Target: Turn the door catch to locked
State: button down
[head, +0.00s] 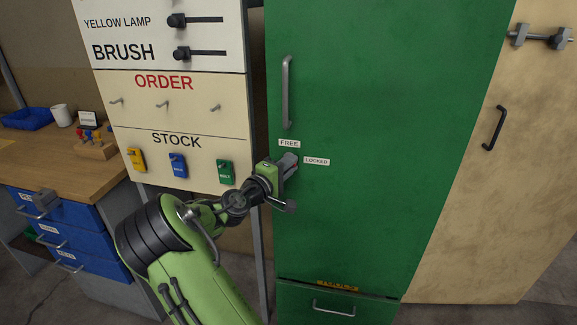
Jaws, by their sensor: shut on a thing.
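The green cabinet door (370,110) has a vertical grey handle (287,92). Below the handle are two white labels, FREE (289,143) and, lower to the right, LOCKED (317,161). My gripper (288,168) is at the door just below the FREE label and left of the LOCKED label. It is shut on the door catch (293,163), which is mostly hidden by the gripper. I cannot tell the catch's exact angle.
A board (165,100) with hooks and coloured tags stands left of the cabinet. A wooden bench (50,160) with blue drawers is at far left. A beige door (480,190) with a black handle is at right. A TOOLS drawer (335,304) is below.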

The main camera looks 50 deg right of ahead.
jog(key=c, duration=1.2)
grip_release()
jog(key=a+p, duration=0.1)
jog(key=a, duration=1.4)
jog(key=shift+a+p, duration=0.35)
jog(key=shift+s, duration=0.1)
